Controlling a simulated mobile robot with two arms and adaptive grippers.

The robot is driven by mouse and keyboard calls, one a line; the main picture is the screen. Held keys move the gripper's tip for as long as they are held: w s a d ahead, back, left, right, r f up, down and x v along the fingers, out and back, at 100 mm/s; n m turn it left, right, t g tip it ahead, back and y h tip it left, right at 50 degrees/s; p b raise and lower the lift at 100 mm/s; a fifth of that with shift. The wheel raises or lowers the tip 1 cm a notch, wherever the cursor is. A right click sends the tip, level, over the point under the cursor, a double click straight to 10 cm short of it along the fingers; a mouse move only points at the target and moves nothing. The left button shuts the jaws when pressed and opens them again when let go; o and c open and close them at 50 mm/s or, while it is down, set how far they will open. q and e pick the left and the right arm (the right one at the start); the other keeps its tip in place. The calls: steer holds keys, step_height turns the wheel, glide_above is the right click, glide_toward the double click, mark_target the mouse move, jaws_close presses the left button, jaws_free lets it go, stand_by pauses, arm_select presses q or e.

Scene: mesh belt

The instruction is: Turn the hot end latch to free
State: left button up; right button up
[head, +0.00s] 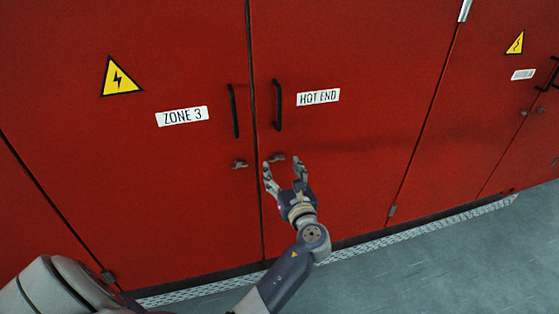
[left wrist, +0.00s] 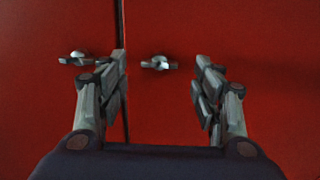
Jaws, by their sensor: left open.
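The hot end latch (head: 277,158) is a small grey metal turn latch on the red door labelled HOT END (head: 318,97), below that door's black handle (head: 277,105). In the left wrist view the hot end latch (left wrist: 159,63) shows between my finger tips, its lever roughly level. My left gripper (head: 283,168) is open, its fingers pointing up at the latch from just below. In the left wrist view the left gripper (left wrist: 162,70) is empty, with a finger on each side of the latch. Contact cannot be told. My right gripper is not in view.
A similar latch (head: 239,164) sits on the ZONE 3 door (head: 181,116), just left of the door seam; it also shows in the left wrist view (left wrist: 75,59), beside my left finger. Another black handle (head: 233,110) is above it. Grey floor (head: 450,260) is clear at right.

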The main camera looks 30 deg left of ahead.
mark_target(278, 160)
arm_select(q)
steer(key=shift+x, duration=1.2)
steer(key=shift+w+a, duration=0.3)
steer(key=shift+a, duration=0.1)
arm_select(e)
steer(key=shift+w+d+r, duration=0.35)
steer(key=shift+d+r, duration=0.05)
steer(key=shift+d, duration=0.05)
arm_select(q)
steer(key=c, duration=1.1)
steer(key=shift+o, duration=0.2)
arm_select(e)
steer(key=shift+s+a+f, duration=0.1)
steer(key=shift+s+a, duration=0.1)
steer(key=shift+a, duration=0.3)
